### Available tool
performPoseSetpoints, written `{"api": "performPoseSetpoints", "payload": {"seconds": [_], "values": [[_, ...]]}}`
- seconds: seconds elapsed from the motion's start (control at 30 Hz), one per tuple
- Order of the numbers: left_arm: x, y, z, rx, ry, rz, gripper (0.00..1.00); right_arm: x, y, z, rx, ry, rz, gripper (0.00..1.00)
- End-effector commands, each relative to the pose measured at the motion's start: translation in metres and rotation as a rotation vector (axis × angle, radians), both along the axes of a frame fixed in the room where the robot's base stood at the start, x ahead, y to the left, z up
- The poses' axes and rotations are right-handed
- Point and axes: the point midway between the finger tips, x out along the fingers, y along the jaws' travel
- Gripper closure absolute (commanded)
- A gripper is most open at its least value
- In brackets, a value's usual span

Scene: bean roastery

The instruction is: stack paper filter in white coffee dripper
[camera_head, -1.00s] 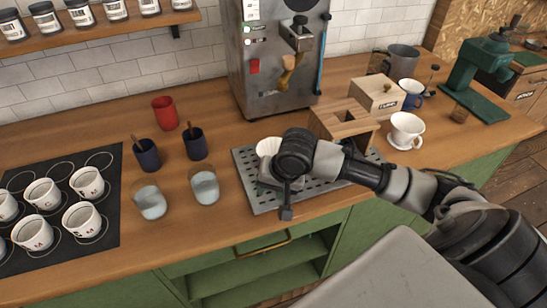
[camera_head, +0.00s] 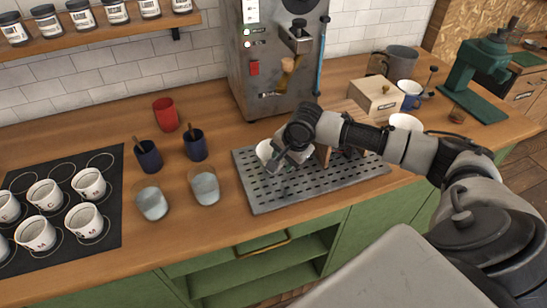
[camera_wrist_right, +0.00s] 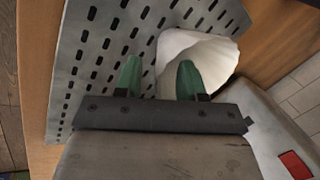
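The white paper filter (camera_head: 264,151) is on the perforated metal tray, partly hidden behind my right gripper (camera_head: 280,168). In the right wrist view the filter (camera_wrist_right: 205,52) is a pale open cone lying behind the green fingertips. My right gripper there (camera_wrist_right: 159,78) has its fingers apart. One finger overlaps the filter's wall; the other is in front of the bare tray. I cannot tell whether either touches the filter. The white coffee dripper (camera_head: 405,122) stands on the counter to the right, its lower part hidden by my arm. My left gripper is not in view.
The metal tray (camera_head: 300,195) lies before the espresso machine (camera_head: 275,70). A wooden box (camera_head: 352,108) is partly behind my right arm; a lighter box (camera_head: 378,98) stands beyond. Two glasses (camera_head: 205,188), dark cups (camera_head: 148,155) and a red cup (camera_head: 165,115) are left of the tray.

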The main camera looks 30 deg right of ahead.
Motion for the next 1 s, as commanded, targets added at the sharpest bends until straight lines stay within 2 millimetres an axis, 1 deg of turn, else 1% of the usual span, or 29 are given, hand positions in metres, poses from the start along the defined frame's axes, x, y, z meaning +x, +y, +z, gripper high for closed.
{"api": "performPoseSetpoints", "payload": {"seconds": [0.03, 0.1, 0.2, 0.47, 0.57, 0.6, 0.73, 1.0], "values": [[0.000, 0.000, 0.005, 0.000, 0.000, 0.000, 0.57, 0.004, 0.000, -0.005, 0.001, 0.002, -0.002, 0.60], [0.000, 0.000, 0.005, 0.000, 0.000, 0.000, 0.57, 0.007, 0.001, -0.016, 0.002, 0.002, -0.001, 0.60], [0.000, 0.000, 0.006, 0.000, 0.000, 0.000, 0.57, 0.010, 0.002, -0.025, 0.001, 0.000, 0.000, 0.60], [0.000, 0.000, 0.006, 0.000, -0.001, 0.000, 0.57, 0.010, 0.002, -0.028, -0.001, -0.001, 0.001, 0.60], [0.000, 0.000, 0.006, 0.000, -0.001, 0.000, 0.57, 0.010, 0.002, -0.028, -0.001, -0.001, 0.001, 0.74], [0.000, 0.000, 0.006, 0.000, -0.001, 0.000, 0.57, 0.010, 0.002, -0.028, 0.000, -0.001, 0.001, 0.80], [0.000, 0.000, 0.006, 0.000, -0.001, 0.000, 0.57, 0.010, 0.002, -0.028, 0.000, 0.000, 0.001, 1.00], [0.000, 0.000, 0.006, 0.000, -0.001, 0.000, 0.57, 0.010, 0.002, -0.028, -0.001, 0.001, 0.001, 1.00]]}}
